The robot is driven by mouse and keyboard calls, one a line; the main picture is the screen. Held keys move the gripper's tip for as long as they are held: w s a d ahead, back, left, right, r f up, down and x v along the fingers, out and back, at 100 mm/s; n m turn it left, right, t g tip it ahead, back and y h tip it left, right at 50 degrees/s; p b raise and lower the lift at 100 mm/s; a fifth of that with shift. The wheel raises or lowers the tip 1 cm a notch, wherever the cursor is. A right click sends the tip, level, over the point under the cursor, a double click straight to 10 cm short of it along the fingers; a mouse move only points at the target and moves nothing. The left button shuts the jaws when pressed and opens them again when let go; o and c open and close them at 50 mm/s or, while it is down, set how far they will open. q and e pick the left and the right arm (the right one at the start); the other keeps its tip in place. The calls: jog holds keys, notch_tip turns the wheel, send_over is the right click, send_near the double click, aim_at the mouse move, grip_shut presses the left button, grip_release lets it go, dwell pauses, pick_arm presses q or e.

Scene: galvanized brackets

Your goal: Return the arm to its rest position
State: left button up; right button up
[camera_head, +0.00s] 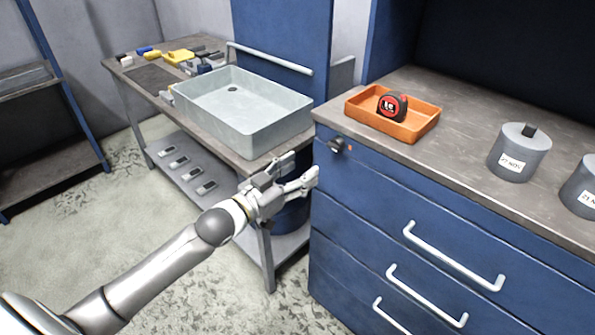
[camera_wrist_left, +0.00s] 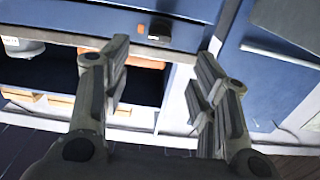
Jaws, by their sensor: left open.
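My left gripper (camera_head: 298,172) reaches in from the lower left in the head view. It is in front of the left end of the blue drawer cabinet (camera_head: 350,208), near the corner of the grey basin (camera_head: 250,138). Its fingers are apart with nothing between them. In the left wrist view the two fingers of the left gripper (camera_wrist_left: 160,85) stand wide open, and a blue surface with a dark knob (camera_wrist_left: 160,30) shows beyond them. My right gripper is in neither view.
An orange tray (camera_head: 424,126) with a red and black tape measure (camera_head: 392,106) sits on the cabinet top. Grey labelled canisters (camera_head: 520,155) stand to its right. Yellow and other small items (camera_head: 178,56) lie on the far bench. A shelf rack (camera_head: 60,160) stands at left; open floor lies between.

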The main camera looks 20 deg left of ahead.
pick_arm(q)
jog(key=shift+f, duration=0.1)
jog(key=s+a+f+n+g+y, duration=0.1)
jog(key=a+f+g+y, duration=0.15)
jog(key=f, duration=0.85)
jog(key=s+a+f+n+g+y, duration=0.15)
jog(key=a+f, duration=0.25)
jog(key=f, duration=0.7)
jog(key=s+a+f+g+y, duration=0.15)
jog(key=s+f, duration=0.25)
jog(key=f, duration=0.5)
jog(key=s+f+g, duration=0.2)
jog(key=s+f, duration=0.2)
jog(key=f, duration=0.4)
jog(key=s+d+f+g, duration=0.3)
jog(key=s+f+g, duration=0.1)
jog(key=s+f, duration=1.35)
jog(key=s+d+f+g, duration=0.2)
jog(key=s, duration=0.8)
jog(key=s+d+f+g, duration=0.2)
jog(key=s+d+f, duration=0.1)
jog(key=s, duration=0.8)
jog(key=shift+s+d+f+m+y, duration=0.2)
jog(key=shift+s+f+m+y, duration=0.05)
jog(key=shift+f+m+y, duration=0.1)
jog(key=shift+g, duration=0.25)
